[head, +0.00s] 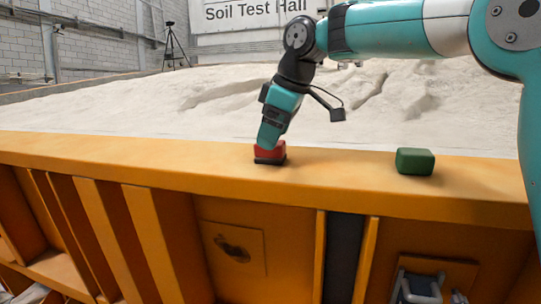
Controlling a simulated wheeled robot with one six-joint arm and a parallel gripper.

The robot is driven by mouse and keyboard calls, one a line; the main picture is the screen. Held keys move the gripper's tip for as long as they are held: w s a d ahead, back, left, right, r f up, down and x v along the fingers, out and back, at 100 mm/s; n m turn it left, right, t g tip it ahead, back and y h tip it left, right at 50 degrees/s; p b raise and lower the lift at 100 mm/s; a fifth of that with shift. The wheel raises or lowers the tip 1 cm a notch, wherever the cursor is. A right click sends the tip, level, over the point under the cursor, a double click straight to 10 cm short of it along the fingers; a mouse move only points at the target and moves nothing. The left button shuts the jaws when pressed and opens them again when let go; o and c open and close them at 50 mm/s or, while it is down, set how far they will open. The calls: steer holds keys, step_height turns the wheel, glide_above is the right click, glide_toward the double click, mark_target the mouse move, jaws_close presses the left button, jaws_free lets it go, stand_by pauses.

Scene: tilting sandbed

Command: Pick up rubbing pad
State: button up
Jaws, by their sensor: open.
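A red block with a dark base (269,153) sits on the orange ledge of the sandbed, near the middle of the head view. A green rounded block (415,161) sits on the same ledge to the right. Neither is labelled, so I cannot tell for certain which is the rubbing pad. My gripper (270,145) points down at the red block from above and covers part of its top. My gripper is open, with its fingertips at the block's upper part. Whether they touch it cannot be told.
The orange ledge (130,158) runs across the view, with bare room between the two blocks and to the left. Pale uneven sand (120,112) lies behind it. Ribs and a handle (232,250) show on the front wall. A tripod (175,47) stands far back.

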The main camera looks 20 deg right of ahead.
steer(key=x, duration=0.3)
steer(key=shift+f+p, duration=0.35)
steer(key=shift+p, duration=0.05)
steer(key=c, duration=1)
steer(key=shift+r, duration=0.1)
step_height(320, 180, up, 10)
steer(key=p, duration=0.2)
steer(key=shift+p, duration=0.35)
steer(key=shift+o, duration=0.3)
steer(key=shift+d, duration=0.1)
